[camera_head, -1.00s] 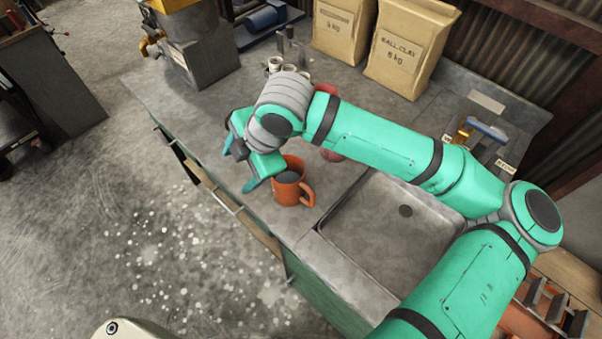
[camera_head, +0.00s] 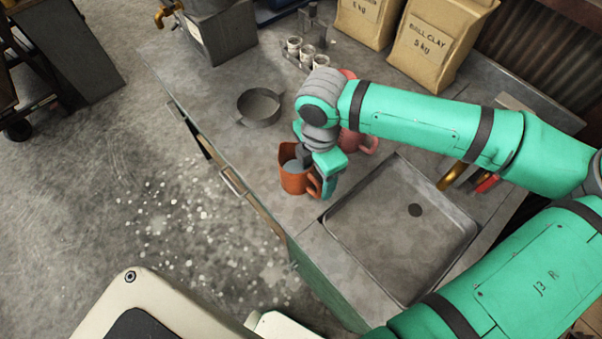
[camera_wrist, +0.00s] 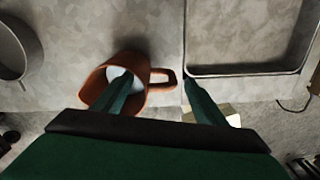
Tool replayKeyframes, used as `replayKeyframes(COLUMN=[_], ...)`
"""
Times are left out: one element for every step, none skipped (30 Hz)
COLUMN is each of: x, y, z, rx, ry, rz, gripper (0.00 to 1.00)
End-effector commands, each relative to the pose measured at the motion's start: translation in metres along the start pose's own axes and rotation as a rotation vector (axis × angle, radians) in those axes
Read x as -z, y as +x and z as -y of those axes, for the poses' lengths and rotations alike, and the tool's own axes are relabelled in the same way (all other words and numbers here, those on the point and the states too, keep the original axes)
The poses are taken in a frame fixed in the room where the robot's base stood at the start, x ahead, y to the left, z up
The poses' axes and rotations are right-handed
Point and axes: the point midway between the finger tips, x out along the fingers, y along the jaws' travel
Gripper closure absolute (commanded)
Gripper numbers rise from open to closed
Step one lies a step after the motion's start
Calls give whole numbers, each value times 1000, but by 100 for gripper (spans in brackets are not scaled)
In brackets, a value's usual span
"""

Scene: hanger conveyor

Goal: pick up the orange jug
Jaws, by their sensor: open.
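The orange jug (camera_head: 291,184) stands upright on the grey worktop, left of the sink. Its inside looks pale grey-blue. My gripper (camera_head: 317,178) is at the jug, pointing down on its handle side. In the wrist view the jug (camera_wrist: 98,90) is left of centre with its handle to the right. My gripper (camera_wrist: 156,80) is open there. One finger overlaps the jug's mouth and the other is just right of the handle, so the handle shows between them. I cannot tell whether either finger touches the jug. Part of the handle is hidden in the head view.
A sink (camera_head: 405,225) lies right of the jug. A pinkish-red jug (camera_head: 365,143) stands behind my wrist, partly hidden. A grey round pan (camera_head: 259,108) stands behind left. Small white cups (camera_head: 308,53) and clay bags (camera_head: 440,45) are at the back.

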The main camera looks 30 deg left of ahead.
Motion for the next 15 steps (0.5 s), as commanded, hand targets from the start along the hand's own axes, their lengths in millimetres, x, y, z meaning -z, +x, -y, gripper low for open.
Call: replayKeyframes(x=[0, 0, 0, 0, 0, 0, 0, 1, 1, 2, 2, 2, 2, 2, 2], y=[3, 5, 9, 13, 18, 24, 28, 32, 38, 41, 44, 47, 49, 50, 52], z=[0, 0, 1, 1, 2, 2, 2, 2, 1, 1, 1, 0, 0, 0, 0], rx=[0, 0, 1, 2, 2, 1, 2, 2, 0, 0, 1, 0, -1, -1, -2], ry=[0, 0, 0, 1, 0, 0, 0, -1, -2, -2, -3, -4, -4, -5, -5], rz=[0, 0, -1, -1, 0, 0, 0, 0, -1, -1, -1, -1, 0, 0, 0], gripper=[34, 34, 34, 34, 34, 34, 34, 34, 34, 34, 34, 34, 34, 34, 34])
